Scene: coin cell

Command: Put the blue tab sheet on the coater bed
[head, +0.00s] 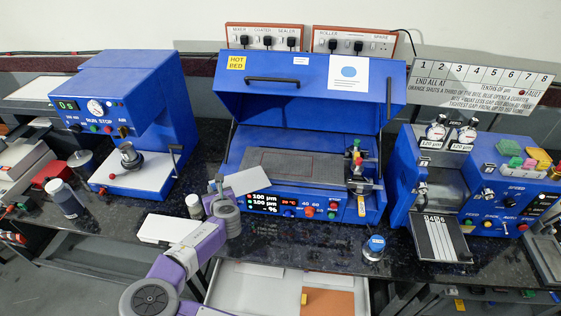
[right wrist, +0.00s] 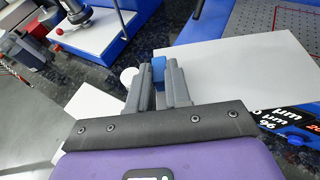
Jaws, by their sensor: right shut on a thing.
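My right gripper (head: 222,192) is shut on a blue tab (right wrist: 158,68) at the edge of a white sheet (right wrist: 240,85). In the head view the sheet (head: 247,182) sticks out to the right of the fingers, at the front left corner of the blue coater (head: 310,105). It looks raised and overlaps the coater's front panel. The coater bed (head: 268,163) is a flat grey plate with a thin red outline, under the raised blue lid; it also shows in the right wrist view (right wrist: 255,18). My left gripper is not in view.
A bar with knobs (head: 358,178) stands at the bed's right end. A white slab (head: 165,229) and small jars (head: 194,205) are near the gripper. A blue-capped jar (head: 376,246) stands front right. An open drawer (head: 235,290) lies below the counter. Blue machines flank the coater.

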